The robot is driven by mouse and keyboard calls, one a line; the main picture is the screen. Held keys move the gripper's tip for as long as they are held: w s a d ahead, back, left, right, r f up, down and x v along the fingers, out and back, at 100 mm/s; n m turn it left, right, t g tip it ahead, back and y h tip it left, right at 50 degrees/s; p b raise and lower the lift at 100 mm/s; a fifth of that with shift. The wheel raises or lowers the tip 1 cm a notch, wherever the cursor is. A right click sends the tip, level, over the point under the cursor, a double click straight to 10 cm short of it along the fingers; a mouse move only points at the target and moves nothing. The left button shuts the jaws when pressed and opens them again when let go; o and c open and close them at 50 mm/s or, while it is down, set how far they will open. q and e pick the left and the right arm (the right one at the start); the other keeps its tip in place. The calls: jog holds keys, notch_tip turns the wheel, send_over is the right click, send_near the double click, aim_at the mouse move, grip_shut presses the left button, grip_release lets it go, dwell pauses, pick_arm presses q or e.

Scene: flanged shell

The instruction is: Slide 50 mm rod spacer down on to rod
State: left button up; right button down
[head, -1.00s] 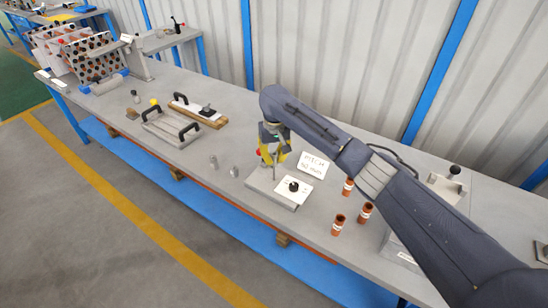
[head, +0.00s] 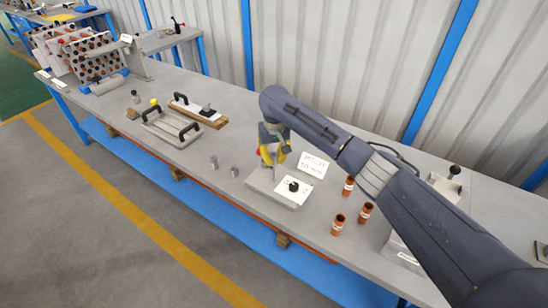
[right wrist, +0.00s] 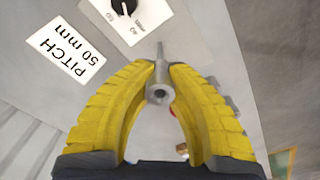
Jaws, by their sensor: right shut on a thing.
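My right gripper (right wrist: 157,85) is shut, its yellow fingers around a small grey tube, the rod spacer (right wrist: 158,94), with a round hole in its near end. A thinner grey pin, which looks like the rod (right wrist: 160,49), shows just past the spacer. I cannot tell whether it runs inside the spacer. In the head view the right gripper (head: 274,155) is low over the back left part of a grey plate (head: 262,187); the spacer and rod are mostly hidden there by the fingers. My left gripper is not in view.
The plate carries a black knob on a white panel (head: 305,195), beside a "PITCH 50 mm" card (head: 313,165). Several brown tubes stand at right, including one (head: 338,225). A handled fixture (head: 168,129) and a rack (head: 85,55) lie farther left.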

aim_at(274, 180)
jog(key=shift+f, duration=4.15)
jog(key=c, duration=1.3)
grip_release()
jog(key=shift+c, duration=0.2)
jog(key=shift+s+r, duration=0.2)
jog(key=shift+r, duration=5.8)
